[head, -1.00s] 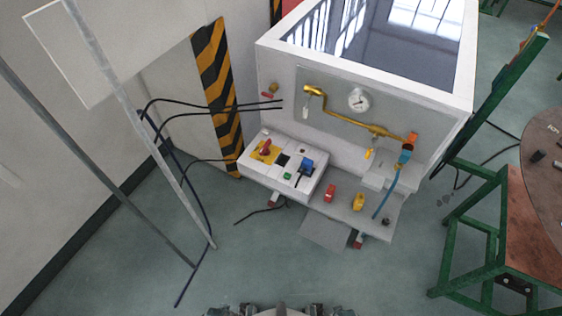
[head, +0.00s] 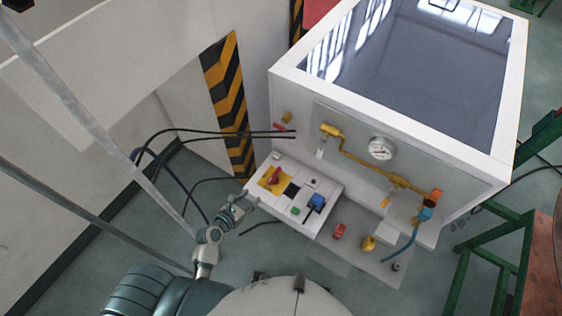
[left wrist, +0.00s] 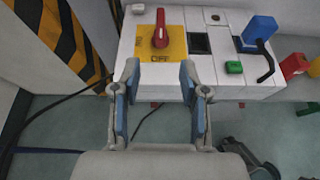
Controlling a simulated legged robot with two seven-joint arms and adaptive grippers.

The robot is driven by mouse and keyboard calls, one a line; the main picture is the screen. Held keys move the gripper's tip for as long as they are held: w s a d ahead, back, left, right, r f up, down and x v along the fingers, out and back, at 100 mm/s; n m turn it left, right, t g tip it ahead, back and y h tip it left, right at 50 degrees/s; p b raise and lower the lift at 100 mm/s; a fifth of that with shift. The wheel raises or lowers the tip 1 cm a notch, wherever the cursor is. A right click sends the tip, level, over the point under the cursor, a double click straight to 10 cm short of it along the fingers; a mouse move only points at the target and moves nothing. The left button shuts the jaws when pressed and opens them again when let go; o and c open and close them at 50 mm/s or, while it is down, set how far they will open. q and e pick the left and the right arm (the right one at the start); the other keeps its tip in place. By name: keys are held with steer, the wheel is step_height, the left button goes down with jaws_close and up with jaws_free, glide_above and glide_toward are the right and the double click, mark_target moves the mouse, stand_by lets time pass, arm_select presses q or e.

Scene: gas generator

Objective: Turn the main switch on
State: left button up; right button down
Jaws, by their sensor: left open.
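The main switch is a red rotary handle (head: 274,176) on a yellow plate (left wrist: 174,48) on the white control panel (head: 318,222). In the left wrist view the red handle (left wrist: 160,30) points up, away from me, and the word OFF shows on the plate below it. My left gripper (head: 246,203) is at the panel's front left edge in the head view. In the left wrist view my left gripper (left wrist: 158,85) is open and empty, its fingers either side of the plate's lower part, short of the handle. My right gripper is not in view.
A green button (left wrist: 234,67) and a blue plug (left wrist: 260,30) with a black lever are right of the switch. A gauge (head: 382,148) and yellow pipe sit on the cabinet's front. Black cables (head: 205,131) run to its left. A green-framed table (head: 495,250) stands right.

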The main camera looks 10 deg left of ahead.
mark_target(274, 175)
arm_select(q)
steer(key=b+x, duration=0.3)
steer(key=x, duration=1.3)
steer(key=shift+w+d+r, duration=0.1)
steer(key=shift+w+r, duration=0.05)
steer(key=shift+w, duration=0.05)
steer(key=shift+w+d, duration=0.1)
steer(key=shift+w, duration=0.3)
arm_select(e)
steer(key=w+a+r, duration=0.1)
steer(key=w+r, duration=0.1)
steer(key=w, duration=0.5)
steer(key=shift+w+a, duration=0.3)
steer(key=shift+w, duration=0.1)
arm_select(q)
steer(key=shift+c, duration=0.3)
jaws_close()
